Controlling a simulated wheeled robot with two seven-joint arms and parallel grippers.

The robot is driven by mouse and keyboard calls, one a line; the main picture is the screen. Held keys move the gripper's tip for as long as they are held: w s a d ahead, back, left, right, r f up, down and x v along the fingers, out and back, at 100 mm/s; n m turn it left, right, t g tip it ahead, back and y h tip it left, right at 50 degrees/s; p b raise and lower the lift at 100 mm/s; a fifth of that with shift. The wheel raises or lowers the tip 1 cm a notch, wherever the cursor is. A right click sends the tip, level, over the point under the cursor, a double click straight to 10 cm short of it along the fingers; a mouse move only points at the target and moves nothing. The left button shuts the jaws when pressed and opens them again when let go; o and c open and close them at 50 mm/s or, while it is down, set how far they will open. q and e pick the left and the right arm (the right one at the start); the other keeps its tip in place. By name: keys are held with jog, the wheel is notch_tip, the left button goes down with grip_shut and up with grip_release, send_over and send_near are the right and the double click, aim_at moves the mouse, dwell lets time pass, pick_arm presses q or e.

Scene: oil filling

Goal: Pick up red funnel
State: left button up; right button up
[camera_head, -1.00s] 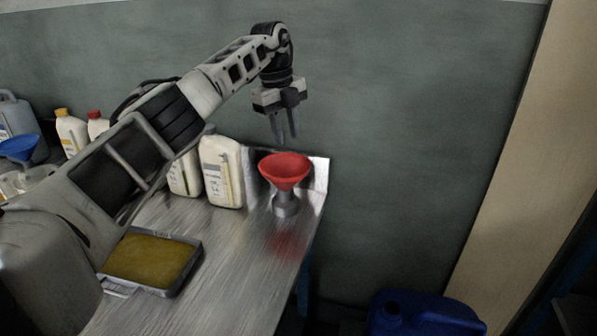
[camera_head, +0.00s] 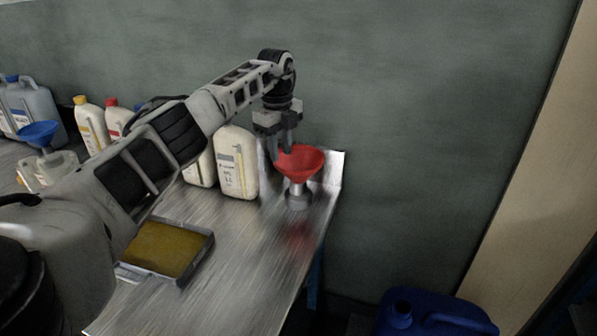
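The red funnel (camera_head: 304,166) stands upright, wide mouth up, in a grey metal holder (camera_head: 298,196) near the right end of the metal workbench (camera_head: 235,262). My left gripper (camera_head: 284,150) points down at the funnel's left rim. Its two fingers look parted, with the tips overlapping the rim in this view. I cannot tell whether they touch it or straddle it. My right gripper is not in view.
White bottles (camera_head: 237,163) stand just left of the funnel. A tray with a yellow-brown surface (camera_head: 166,248) lies nearer on the bench. A blue funnel (camera_head: 38,135) is at far left. A wall is behind, and a blue canister (camera_head: 432,313) is below right.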

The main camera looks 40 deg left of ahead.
aim_at(280, 167)
pick_arm(q)
notch_tip(280, 167, down, 4)
jog(key=shift+f, duration=0.1)
grip_shut()
jog(key=shift+s, duration=0.1)
dwell(0.4)
